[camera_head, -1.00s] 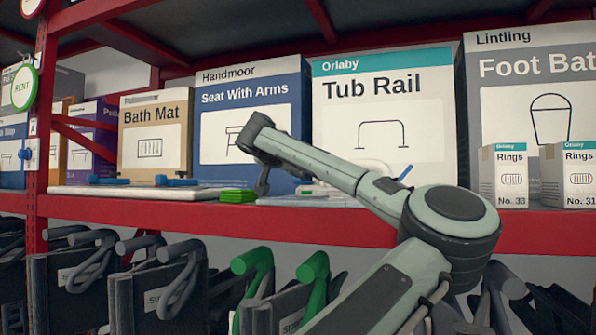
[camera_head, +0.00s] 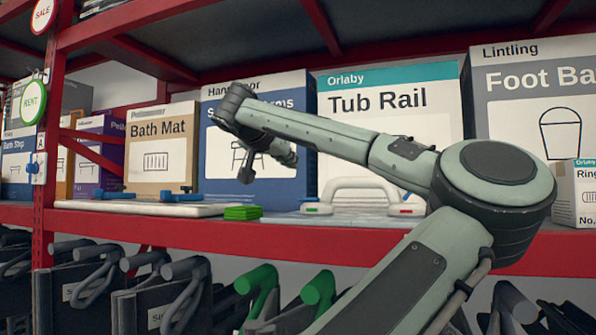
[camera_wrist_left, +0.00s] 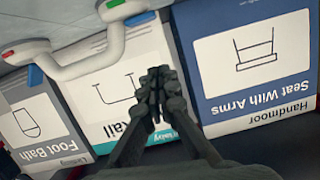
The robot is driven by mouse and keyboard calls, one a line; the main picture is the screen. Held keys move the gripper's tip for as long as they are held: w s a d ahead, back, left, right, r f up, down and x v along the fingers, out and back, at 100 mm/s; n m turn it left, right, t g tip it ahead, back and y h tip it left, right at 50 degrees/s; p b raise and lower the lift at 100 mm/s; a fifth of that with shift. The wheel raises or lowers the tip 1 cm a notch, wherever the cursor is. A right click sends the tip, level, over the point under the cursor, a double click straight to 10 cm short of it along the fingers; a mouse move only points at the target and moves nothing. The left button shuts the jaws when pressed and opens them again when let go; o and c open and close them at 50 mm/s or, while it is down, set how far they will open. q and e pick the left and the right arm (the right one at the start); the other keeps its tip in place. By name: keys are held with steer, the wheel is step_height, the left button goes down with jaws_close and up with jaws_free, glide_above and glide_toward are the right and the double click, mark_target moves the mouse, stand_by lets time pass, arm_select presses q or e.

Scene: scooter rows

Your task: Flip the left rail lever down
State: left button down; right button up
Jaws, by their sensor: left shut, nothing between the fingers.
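A white tub rail (camera_head: 352,186) stands on the shelf in front of the Tub Rail box, with a green mark on its left foot and a red mark on its right foot. In the left wrist view the rail (camera_wrist_left: 85,62) appears upside down. A blue lever (camera_wrist_left: 35,75) shows by its red-marked foot, and a small blue part (camera_wrist_left: 140,18) shows by its green-marked foot; its pose is unclear. My left gripper (camera_head: 246,172) is shut and empty, above the shelf, left of the rail and apart from it. Its fingertips (camera_wrist_left: 158,80) show in the wrist view. My right gripper is out of view.
A green pad stack (camera_head: 242,212) lies left of the rail. A white board (camera_head: 150,208) with blue fittings lies further left. Boxes, including Seat With Arms (camera_head: 215,170) and Tub Rail (camera_head: 440,90), stand behind. A red shelf edge (camera_head: 200,230) runs along the front.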

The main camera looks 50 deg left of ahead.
arm_select(q)
steer(key=shift+v, duration=1.05)
